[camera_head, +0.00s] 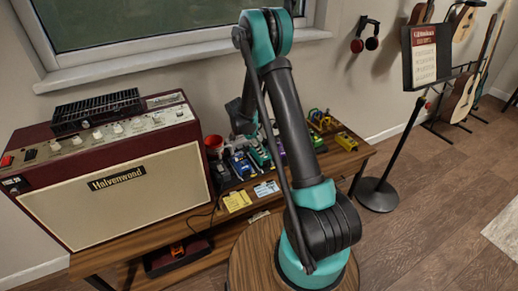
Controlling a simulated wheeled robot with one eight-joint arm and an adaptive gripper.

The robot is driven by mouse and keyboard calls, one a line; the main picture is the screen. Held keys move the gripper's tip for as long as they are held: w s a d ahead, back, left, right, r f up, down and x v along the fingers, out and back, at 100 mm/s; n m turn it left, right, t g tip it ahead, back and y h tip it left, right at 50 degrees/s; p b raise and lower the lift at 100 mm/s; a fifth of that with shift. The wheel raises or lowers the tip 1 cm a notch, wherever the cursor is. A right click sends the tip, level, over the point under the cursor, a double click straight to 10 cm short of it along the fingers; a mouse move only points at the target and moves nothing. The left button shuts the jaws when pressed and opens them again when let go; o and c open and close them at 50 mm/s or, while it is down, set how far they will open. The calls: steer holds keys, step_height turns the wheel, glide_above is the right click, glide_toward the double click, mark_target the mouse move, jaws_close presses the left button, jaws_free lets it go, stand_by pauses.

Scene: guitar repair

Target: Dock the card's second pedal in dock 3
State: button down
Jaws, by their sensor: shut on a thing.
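The white card with a red header (424,55) sits on a music stand at the upper right; its lines are too small to read. Several pedals stand close together on the wooden bench behind my arm, among them a blue one (241,165) and a yellow one (346,141) at the right end. My gripper (250,136) is low over the pedal row, mostly hidden by my own arm. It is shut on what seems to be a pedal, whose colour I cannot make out. Dock numbers, dock 3 included, cannot be read.
Guitars hang at right.

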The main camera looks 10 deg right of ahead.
steer(key=shift+f, duration=0.55)
stand_by(0.4)
steer(key=c, duration=0.6)
jaws_free()
steer(key=shift+o, duration=0.3)
steer(key=o, duration=0.3)
steer(key=shift+o, duration=0.2)
steer(key=shift+r, duration=0.1)
steer(key=shift+r, duration=3.95)
